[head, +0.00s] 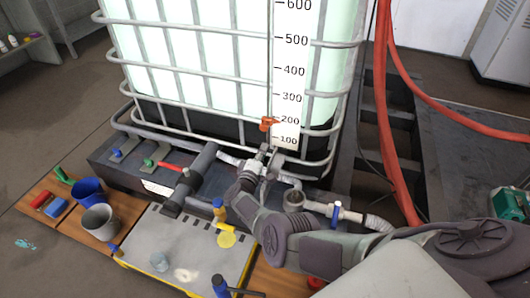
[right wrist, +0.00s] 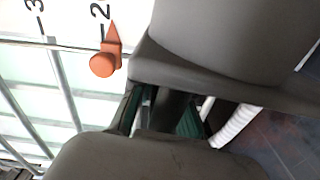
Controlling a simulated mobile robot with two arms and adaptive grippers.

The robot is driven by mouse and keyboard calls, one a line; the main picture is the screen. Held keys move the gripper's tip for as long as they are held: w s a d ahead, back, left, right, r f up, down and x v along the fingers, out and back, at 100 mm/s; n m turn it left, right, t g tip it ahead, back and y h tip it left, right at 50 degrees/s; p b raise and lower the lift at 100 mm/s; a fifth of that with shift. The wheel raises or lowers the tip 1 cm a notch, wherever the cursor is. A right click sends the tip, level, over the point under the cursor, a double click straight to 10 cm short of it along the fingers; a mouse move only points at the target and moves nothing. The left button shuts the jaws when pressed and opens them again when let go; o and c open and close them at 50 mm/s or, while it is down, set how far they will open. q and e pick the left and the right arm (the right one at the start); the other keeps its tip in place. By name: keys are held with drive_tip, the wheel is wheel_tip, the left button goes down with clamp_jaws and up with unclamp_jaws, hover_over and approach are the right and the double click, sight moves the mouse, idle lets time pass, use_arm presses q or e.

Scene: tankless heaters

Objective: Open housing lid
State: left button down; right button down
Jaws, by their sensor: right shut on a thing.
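My right gripper (head: 263,154) is in front of the tank's lower edge, just below an orange knob (head: 268,124). In the right wrist view, its broad grey fingers (right wrist: 168,108) are closed around a dark part, mostly hidden between them. I cannot tell whether this part is the housing lid. A round grey fitting (head: 293,199), possibly the housing, stands in the pipe line to the right of the gripper. Its top looks like an open ring, but it is small. The orange knob also shows in the right wrist view (right wrist: 104,62). My left gripper is not in view.
A caged white tank (head: 225,60) with a volume scale rises behind. A thick dark pipe (head: 192,175) lies left of the gripper. Buckets (head: 99,221) and tools stand on the wooden board at left. Red hoses (head: 384,120) hang at right.

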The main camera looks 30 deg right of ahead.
drive_tip(key=shift+w+a, duration=0.1)
drive_tip(key=c, duration=1.1)
unclamp_jaws()
drive_tip(key=shift+f, duration=0.1)
drive_tip(key=shift+c, duration=0.2)
